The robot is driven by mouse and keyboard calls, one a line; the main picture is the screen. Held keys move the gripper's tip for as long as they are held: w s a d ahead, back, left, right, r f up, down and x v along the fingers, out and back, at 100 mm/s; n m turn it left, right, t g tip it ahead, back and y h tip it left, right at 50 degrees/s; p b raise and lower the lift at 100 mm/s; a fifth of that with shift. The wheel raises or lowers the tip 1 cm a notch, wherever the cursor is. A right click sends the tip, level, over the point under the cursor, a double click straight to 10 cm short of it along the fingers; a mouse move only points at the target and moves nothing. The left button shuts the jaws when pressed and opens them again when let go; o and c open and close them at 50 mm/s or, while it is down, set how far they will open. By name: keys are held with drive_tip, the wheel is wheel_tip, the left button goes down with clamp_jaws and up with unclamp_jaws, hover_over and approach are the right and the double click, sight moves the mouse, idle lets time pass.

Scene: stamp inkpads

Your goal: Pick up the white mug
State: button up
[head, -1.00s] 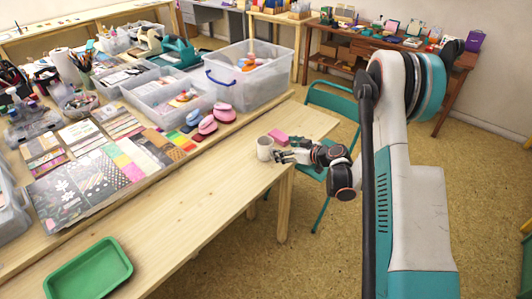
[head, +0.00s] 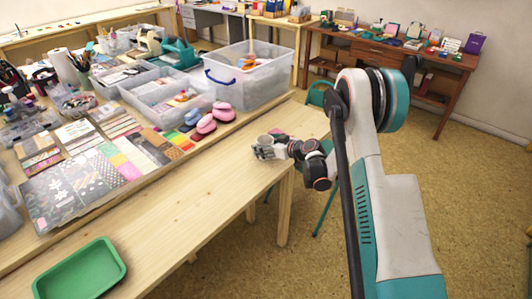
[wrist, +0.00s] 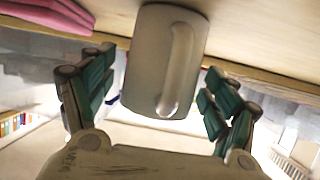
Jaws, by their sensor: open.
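The white mug (wrist: 150,60) stands on the wooden table, filling the upper middle of the wrist view with its handle facing the camera. In the head view only the mug's upper part (head: 264,140) shows; my gripper hides the rest. My gripper (wrist: 157,95) is open, with one finger on each side of the mug's lower part in the picture. I cannot tell whether the fingers touch it. In the head view my gripper (head: 262,152) is low over the table at the mug.
Pink punches (head: 206,124), clear plastic bins (head: 250,92) and patterned papers (head: 75,190) sit along the raised back strip. A green tray (head: 80,272) lies at the near left. The table between tray and mug is bare.

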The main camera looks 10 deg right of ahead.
drive_tip(key=c, duration=1.3)
drive_tip(key=shift+r, duration=0.1)
drive_tip(key=shift+c, duration=0.2)
